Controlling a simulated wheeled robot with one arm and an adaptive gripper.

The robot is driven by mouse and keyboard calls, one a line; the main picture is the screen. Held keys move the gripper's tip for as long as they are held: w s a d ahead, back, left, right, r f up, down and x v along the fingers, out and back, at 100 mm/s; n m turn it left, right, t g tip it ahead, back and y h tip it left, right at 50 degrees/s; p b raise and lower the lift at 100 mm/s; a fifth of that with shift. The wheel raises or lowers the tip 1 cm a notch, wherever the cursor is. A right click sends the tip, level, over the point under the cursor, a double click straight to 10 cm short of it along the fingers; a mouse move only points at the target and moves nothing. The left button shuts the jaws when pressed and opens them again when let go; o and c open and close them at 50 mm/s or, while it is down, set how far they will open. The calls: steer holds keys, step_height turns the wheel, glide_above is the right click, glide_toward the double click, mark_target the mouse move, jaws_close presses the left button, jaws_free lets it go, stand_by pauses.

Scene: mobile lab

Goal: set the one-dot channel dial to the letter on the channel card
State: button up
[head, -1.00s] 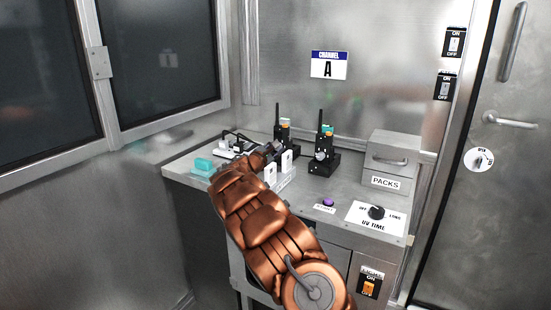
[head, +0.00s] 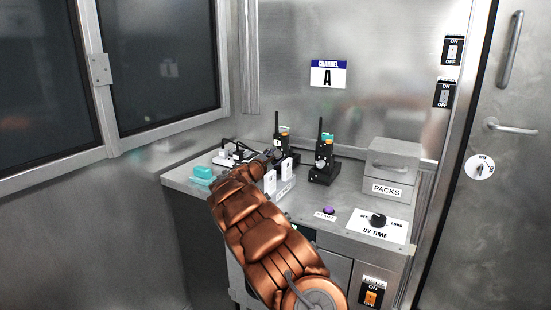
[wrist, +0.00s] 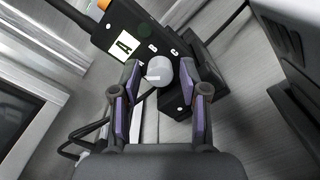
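The channel card (head: 328,74) on the back wall reads A. Two black radios with antennas stand on the counter: a left radio (head: 283,142) and a right radio (head: 323,160). In the head view my gripper (head: 270,157) is at the left radio and hides much of its front. My gripper (wrist: 159,76) has a fingertip on each side of the dial, apart, with narrow gaps showing. The dots and the dial's pointer cannot be read.
White packs (head: 285,171) stand just in front of the radios. A teal block (head: 202,174) and a cabled white strip (head: 232,155) lie left. A PACKS box (head: 392,165), purple button (head: 328,210) and UV TIME knob (head: 377,220) are right.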

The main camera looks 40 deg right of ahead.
steer(key=shift+o, duration=0.2)
steer(key=shift+r+n+p, duration=0.15)
steer(key=shift+n+p, duration=0.15)
steer(key=shift+p, duration=0.6)
steer(key=shift+r+p, duration=0.1)
steer(key=shift+p, duration=0.35)
steer(key=n+p, duration=0.2)
steer(key=p, duration=0.1)
steer(key=shift+p, duration=0.35)
steer(key=n+p, duration=0.1)
steer(key=p, duration=0.2)
steer(key=shift+n+p, duration=0.3)
steer(key=shift+n, duration=0.1)
steer(key=n+p, duration=0.3)
steer(key=p, duration=0.5)
steer(key=shift+w+n+p, duration=0.1)
steer(key=shift+n+p, duration=0.2)
steer(key=shift+n, duration=0.1)
steer(key=shift+n+p, duration=0.4)
steer(key=shift+p, duration=0.6)
